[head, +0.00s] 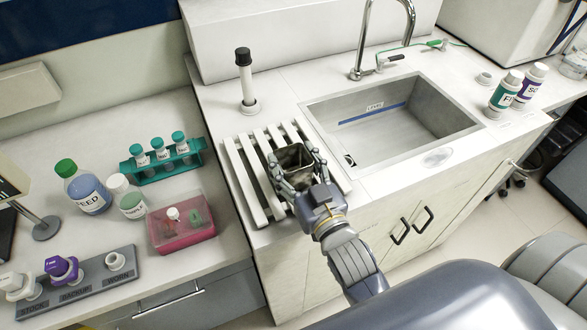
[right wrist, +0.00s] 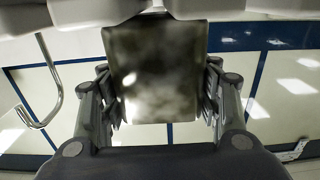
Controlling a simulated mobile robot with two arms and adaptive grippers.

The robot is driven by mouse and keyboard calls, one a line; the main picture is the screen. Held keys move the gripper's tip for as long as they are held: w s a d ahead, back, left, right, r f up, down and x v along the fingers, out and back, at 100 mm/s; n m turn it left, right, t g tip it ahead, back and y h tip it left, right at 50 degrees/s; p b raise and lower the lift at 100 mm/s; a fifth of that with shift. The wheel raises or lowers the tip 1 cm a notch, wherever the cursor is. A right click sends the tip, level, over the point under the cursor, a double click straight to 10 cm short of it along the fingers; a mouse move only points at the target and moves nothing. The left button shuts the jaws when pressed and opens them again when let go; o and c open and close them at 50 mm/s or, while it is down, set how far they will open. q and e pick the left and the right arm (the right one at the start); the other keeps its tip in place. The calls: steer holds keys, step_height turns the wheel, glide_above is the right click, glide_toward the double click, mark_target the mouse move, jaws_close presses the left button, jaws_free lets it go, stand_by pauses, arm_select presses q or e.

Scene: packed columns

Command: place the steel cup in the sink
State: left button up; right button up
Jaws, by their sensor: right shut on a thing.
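The steel cup (head: 294,157) is a dark, shiny, square-sided vessel with its open top facing up. My right gripper (head: 297,165) is shut on it, with the fingers on both sides, at the white slatted rack; I cannot tell whether the cup touches the slats. In the right wrist view the cup (right wrist: 155,72) fills the space between the fingers. The sink (head: 395,122) is a grey sunken basin to the right of the cup, with a blue labelled strip inside. My left gripper is not in view.
The slatted rack (head: 238,170) lies left of the sink. The tap (head: 366,38) stands behind the basin. A black-topped cylinder (head: 245,80) stands behind the rack. Two labelled bottles (head: 506,92) stand right of the sink. A teal tube rack (head: 165,162) is on the left bench.

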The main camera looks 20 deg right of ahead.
stand_by(0.3)
steer(key=o, duration=1.2)
steer(key=shift+f, duration=0.15)
steer(key=shift+c, duration=0.2)
